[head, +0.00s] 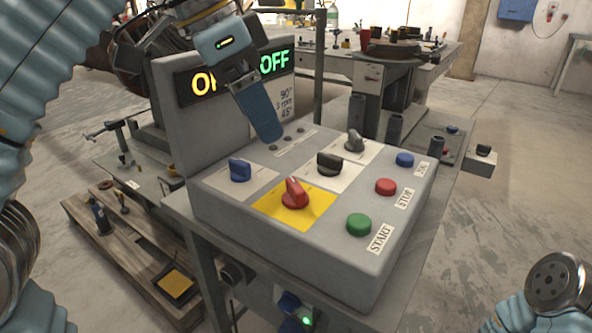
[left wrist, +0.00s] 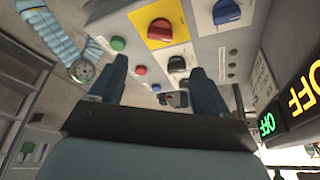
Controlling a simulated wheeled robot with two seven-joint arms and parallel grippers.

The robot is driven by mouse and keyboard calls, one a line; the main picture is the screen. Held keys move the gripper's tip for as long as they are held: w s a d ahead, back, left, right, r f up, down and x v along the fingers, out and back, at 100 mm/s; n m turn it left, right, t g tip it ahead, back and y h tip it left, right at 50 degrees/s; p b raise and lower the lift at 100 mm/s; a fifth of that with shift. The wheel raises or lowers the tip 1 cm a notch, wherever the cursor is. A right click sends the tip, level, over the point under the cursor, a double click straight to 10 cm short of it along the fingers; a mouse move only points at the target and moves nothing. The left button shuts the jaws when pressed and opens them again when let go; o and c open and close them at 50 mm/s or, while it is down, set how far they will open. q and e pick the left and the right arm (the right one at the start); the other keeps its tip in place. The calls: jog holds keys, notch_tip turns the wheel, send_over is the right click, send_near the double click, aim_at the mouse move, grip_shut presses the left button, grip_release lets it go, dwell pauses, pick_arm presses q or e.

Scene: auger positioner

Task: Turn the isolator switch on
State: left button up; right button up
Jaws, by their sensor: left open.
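The isolator switch, taken to be the red rotary knob (head: 295,194) on a yellow plate (head: 318,203), sits at the front of the grey control box. It also shows in the left wrist view as a red knob (left wrist: 160,30) at the top. My left gripper (head: 267,137) is open and empty above the back of the box, behind the red knob and apart from it. Its two fingers (left wrist: 160,85) stand wide apart in the left wrist view. My right arm shows at the lower right, but its gripper is not in view.
A blue knob (head: 240,170), black knob (head: 329,164) and grey knob (head: 354,141) surround the red one. Green (head: 359,225), red (head: 386,187) and blue (head: 405,160) buttons line the right side. The upright display (head: 185,125) behind reads OFF in orange and green.

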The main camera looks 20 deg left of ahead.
aim_at(295, 184)
pick_arm(q)
jog(key=b+x, duration=0.4)
jog(key=x, duration=0.8)
jog(key=shift+f, duration=0.3)
jog(key=shift+c, duration=0.2)
jog(key=c, duration=1)
